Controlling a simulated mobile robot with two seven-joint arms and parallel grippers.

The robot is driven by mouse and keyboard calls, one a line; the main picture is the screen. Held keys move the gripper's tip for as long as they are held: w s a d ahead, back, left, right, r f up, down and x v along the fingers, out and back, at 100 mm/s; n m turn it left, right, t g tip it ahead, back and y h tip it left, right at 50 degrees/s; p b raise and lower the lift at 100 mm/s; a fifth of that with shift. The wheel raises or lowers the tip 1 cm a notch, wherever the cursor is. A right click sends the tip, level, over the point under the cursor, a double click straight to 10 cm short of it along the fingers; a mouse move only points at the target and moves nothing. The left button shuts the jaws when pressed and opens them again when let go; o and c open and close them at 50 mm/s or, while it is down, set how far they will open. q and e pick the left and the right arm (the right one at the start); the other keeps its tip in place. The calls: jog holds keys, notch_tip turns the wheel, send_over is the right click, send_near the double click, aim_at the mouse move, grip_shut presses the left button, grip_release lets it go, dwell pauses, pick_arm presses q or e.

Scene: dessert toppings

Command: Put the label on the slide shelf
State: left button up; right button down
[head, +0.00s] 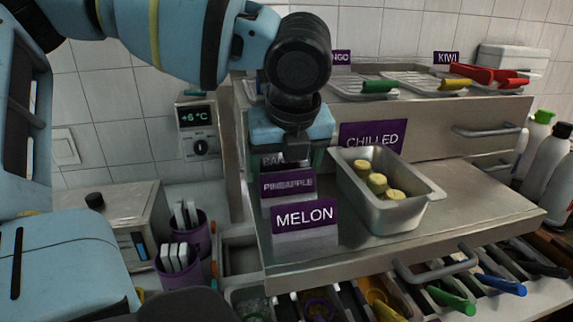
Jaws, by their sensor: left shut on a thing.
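My left gripper (290,150) is in the upper middle, pointing down over the left part of a pulled-out steel shelf (470,205). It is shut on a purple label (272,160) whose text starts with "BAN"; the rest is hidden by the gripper. The label is just behind the PINEAPPLE label (287,184); I cannot tell whether it touches the shelf. The MELON label (305,217) stands in front of both, near the shelf's front left corner. My right gripper is not in view.
A steel pan (408,220) with yellow pieces stands on the shelf, right of the labels. A CHILLED sign (372,138) is behind it. Trays with coloured-handled tools (380,87) are on the upper level. Purple cups (182,268) stand at left. The shelf's right part is bare.

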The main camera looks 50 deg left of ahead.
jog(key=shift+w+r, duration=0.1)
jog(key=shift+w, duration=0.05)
pick_arm(q)
jog(key=shift+f, duration=0.2)
jog(key=shift+s+f, duration=0.1)
jog(key=shift+f, duration=0.3)
jog(key=o, duration=1)
jog(key=shift+s+d+f, duration=0.1)
jog(key=shift+f, duration=0.1)
jog(key=shift+r, duration=0.4)
jog(key=v, duration=0.6)
jog(key=p+v, duration=0.1)
jog(key=v, duration=0.5)
jog(key=shift+w+r+p, duration=0.1)
jog(key=shift+w+p, duration=0.1)
jog(key=shift+p, duration=0.1)
jog(key=shift+s+r, duration=0.1)
jog(key=shift+r, duration=0.3)
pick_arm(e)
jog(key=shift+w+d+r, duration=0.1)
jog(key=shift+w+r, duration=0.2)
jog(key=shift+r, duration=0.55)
